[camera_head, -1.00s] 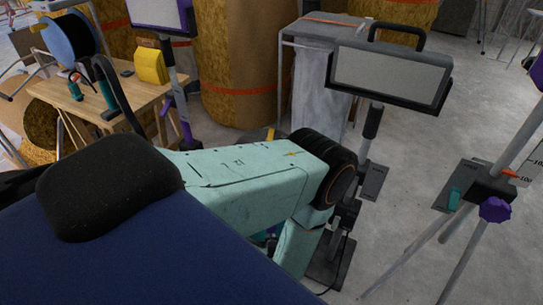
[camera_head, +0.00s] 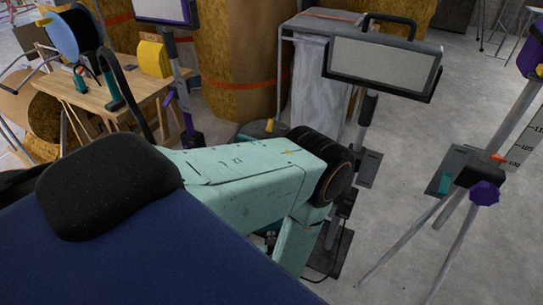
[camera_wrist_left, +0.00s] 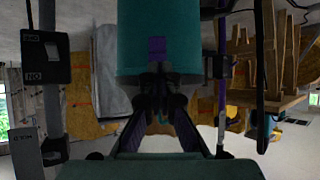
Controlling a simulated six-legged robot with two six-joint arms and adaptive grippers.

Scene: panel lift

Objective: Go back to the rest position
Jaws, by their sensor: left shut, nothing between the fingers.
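My green left arm bends down across the middle of the head view. Its gripper (camera_head: 271,240) is mostly hidden behind the arm, with only a small dark part showing. In the left wrist view the left gripper (camera_wrist_left: 160,98) shows from behind; its two dark fingers come together at the tips, with nothing seen between them. My right gripper is in neither view.
A work lamp (camera_head: 382,67) on a stand is just beyond my arm. A tripod (camera_head: 470,190) stands at the right. A wooden bench (camera_head: 125,92) with a yellow item (camera_head: 154,59) is at the back left.

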